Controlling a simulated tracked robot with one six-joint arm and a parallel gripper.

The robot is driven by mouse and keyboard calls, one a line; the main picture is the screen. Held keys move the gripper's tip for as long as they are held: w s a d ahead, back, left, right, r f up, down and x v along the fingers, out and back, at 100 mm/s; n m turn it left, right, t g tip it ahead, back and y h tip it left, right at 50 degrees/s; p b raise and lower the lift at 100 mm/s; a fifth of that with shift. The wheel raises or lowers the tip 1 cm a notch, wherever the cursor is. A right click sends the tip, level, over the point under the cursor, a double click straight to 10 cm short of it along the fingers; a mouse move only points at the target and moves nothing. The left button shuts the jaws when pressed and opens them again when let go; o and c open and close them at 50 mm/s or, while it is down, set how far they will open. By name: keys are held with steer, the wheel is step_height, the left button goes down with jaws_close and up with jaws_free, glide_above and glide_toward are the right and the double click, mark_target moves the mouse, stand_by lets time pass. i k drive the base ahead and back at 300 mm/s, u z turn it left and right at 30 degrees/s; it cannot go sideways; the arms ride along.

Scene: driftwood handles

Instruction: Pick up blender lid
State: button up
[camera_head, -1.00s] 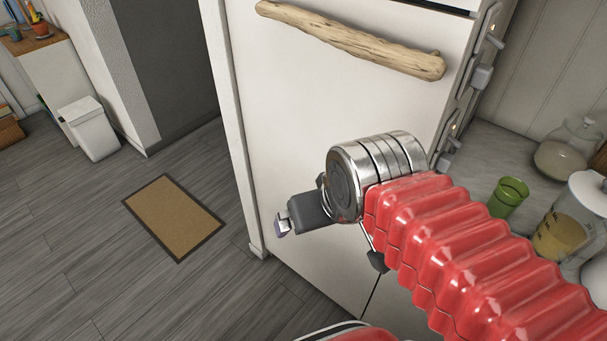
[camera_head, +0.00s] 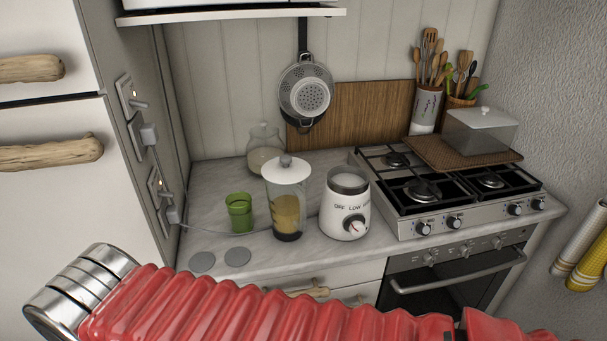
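The blender jar (camera_head: 287,215) stands on the counter with a yellowish content in its lower part. A white lid with a small grey knob (camera_head: 286,170) sits on top of the jar. The white blender base (camera_head: 345,208), with a dial on its front, stands apart to the right of the jar. My red ribbed arm and its metal wrist cross the bottom of the view, in front of the counter. My gripper is out of view beyond the left part of the picture.
A green cup (camera_head: 239,212) stands left of the jar, and a glass jar (camera_head: 265,150) behind it. Two flat grey discs (camera_head: 202,262) lie near the counter's front edge. The gas stove (camera_head: 450,195) is at the right, the white fridge (camera_head: 50,200) at the left. A shelf (camera_head: 230,15) hangs above.

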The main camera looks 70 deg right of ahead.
mark_target(283, 169)
steer(key=k, duration=0.75)
steer(key=u, duration=0.75)
steer(key=i, duration=0.9)
steer(key=z, duration=1.5)
